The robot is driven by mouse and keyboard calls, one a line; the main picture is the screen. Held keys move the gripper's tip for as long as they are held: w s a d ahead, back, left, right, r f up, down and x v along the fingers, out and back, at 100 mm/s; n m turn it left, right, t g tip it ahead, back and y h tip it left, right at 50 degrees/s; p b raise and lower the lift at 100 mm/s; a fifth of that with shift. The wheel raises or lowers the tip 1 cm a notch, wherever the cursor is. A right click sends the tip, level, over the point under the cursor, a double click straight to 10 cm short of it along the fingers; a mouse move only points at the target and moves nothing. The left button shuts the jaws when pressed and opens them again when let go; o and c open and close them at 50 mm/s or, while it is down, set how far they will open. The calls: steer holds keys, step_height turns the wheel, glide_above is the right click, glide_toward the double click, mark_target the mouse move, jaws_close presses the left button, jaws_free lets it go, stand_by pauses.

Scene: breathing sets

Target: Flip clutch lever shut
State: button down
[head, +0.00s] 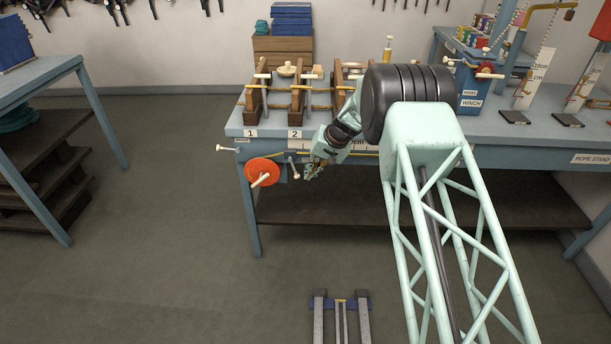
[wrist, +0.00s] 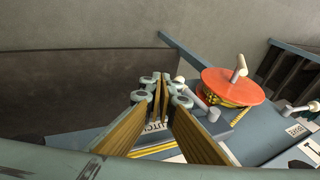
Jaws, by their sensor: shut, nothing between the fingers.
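The clutch lever (head: 294,168) is a short grey rod with a pale knob, right of the orange winch drum (head: 263,171) on the front of the workbench. In the wrist view the lever (wrist: 198,97) slants beside my fingers, its pale knob close to the right fingertip. I cannot tell whether they touch. My gripper (head: 313,171) is just right of the lever in the head view. In the wrist view my gripper (wrist: 162,86) is shut and empty, its fingertips together. A label (wrist: 157,127), partly hidden by the fingers, shows between them. The orange drum (wrist: 237,86) is to the right.
The workbench (head: 232,127) carries wooden frames (head: 298,90) with ropes, behind the number labels. A pale crank handle (head: 265,180) sticks out of the drum. Another pale-knobbed rod (head: 227,149) juts out left.

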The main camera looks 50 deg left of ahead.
steer(key=w+d+r+p, duration=0.1)
steer(key=w+d+r, duration=0.3)
steer(key=d, duration=0.5)
steer(key=shift+w+d+r+p, duration=0.2)
steer(key=shift+w+p, duration=0.1)
steer(key=shift+w, duration=0.95)
steer(key=shift+r, duration=0.1)
